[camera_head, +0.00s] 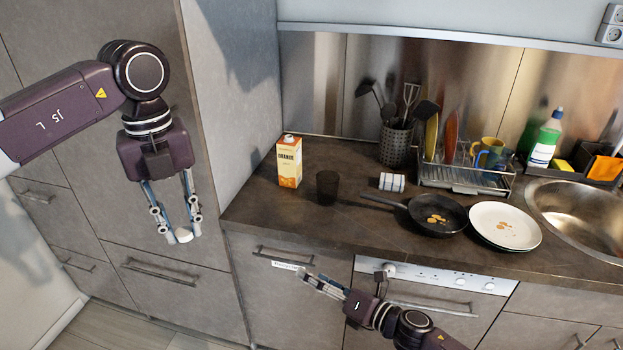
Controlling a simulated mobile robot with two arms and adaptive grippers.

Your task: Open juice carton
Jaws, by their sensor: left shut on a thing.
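The orange juice carton (289,166) stands upright on the counter near its left end, with a small pale part on its top. My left gripper (181,233) is well to the left of the carton, in front of the tall cabinet. Its fingers point down and are shut on a small white round piece (183,236) that looks like a cap. My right gripper (304,274) is low in front of the counter, pointing left and apart from the carton. Its fingers are too small and overlapped to tell whether they are open.
A dark cup (327,188) stands right of the carton on the counter (345,225). A striped cloth roll (392,182), a frying pan (437,212), a white plate (505,224), a utensil holder (396,146) and a dish rack (465,180) are farther right. The tall cabinet's side (235,90) borders the counter.

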